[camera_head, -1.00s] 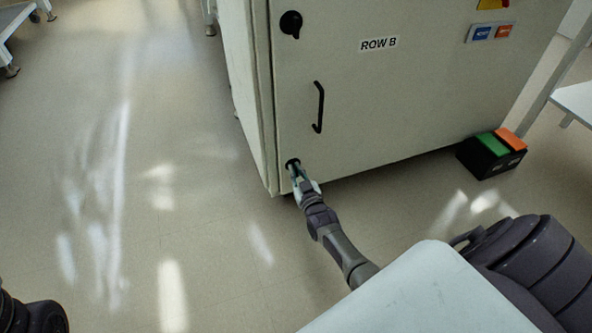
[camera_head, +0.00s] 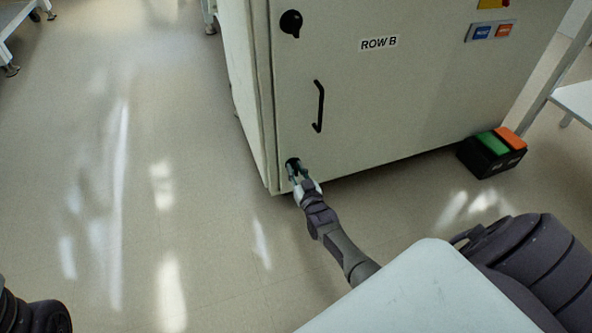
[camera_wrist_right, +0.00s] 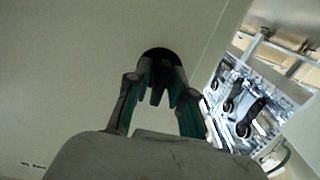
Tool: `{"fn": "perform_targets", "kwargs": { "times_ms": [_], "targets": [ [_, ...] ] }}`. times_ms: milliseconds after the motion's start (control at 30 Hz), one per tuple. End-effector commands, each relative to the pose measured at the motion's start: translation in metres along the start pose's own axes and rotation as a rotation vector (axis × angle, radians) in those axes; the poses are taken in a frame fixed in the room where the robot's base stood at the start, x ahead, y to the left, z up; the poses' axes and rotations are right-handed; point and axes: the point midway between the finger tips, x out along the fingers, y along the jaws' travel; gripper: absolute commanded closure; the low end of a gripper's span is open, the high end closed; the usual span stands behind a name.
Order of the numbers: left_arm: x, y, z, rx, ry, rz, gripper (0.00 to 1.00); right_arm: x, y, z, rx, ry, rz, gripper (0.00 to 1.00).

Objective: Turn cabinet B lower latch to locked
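Cabinet B (camera_head: 400,90) is a pale cabinet labelled "ROW B". Its lower latch (camera_head: 292,162) is a small black round knob at the door's bottom left corner. My right gripper (camera_head: 296,172) is at this latch, its fingers spread to either side. In the right wrist view, the latch (camera_wrist_right: 158,60) is a dark disc with a tab pointing toward me. The teal-padded fingers (camera_wrist_right: 160,92) stand on both sides of the tab, with some gap showing. The fingertips partly hide the latch. My left gripper is not in view.
An upper black latch (camera_head: 291,22) and a black door handle (camera_head: 319,106) are on the same door. A black pedal box (camera_head: 492,153) with green and orange tops sits on the floor at the right. The floor left of the cabinet is clear.

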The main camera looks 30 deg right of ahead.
Motion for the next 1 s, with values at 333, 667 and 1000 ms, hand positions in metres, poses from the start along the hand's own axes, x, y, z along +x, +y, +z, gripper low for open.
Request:
{"fn": "perform_targets", "kwargs": {
  "times_ms": [333, 667, 1000],
  "targets": [
    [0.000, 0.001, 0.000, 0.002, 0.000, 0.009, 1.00, -0.001, 0.000, 0.000, -0.002, 0.000, 0.000, 0.65],
    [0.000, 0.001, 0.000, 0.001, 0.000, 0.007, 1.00, -0.052, 0.000, 0.002, -0.002, -0.003, 0.000, 0.65],
    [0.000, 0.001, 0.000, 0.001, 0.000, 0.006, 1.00, -0.111, 0.000, 0.001, -0.001, -0.001, 0.000, 0.65]
  ]
}}
